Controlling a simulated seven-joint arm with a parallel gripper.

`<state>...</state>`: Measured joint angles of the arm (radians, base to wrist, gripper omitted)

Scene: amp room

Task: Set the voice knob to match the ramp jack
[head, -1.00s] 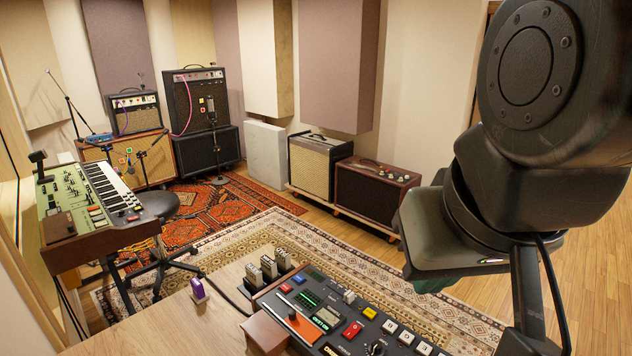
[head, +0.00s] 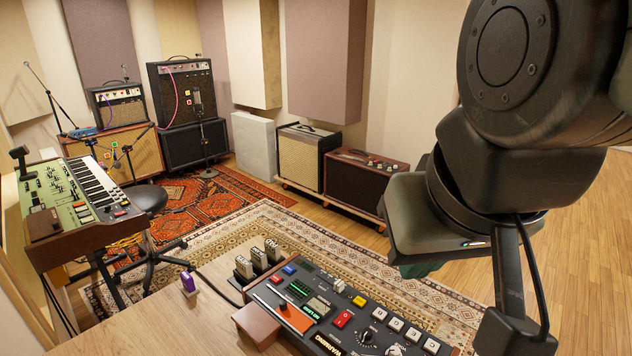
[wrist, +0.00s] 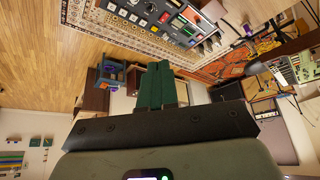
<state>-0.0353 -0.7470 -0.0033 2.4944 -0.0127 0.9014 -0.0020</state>
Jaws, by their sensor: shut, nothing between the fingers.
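The control console (head: 322,312) stands at the bottom of the head view, with coloured buttons, lit displays and an orange panel. A black round knob (head: 366,337) and a pale knob (head: 394,350) show at its near edge. I cannot read their labels or tell which is the voice knob. No ramp jack can be made out. My gripper is mostly hidden behind the wrist in the head view. In the wrist view my gripper (wrist: 156,66) has its green fingers together and empty, apart from the console (wrist: 175,20).
A wooden table (head: 165,325) bears the console and a small purple block (head: 188,283). A green keyboard (head: 72,195) stands at left with a black stool (head: 148,200). Amplifiers (head: 368,182) line the back wall. The wooden floor (head: 550,220) at right is clear.

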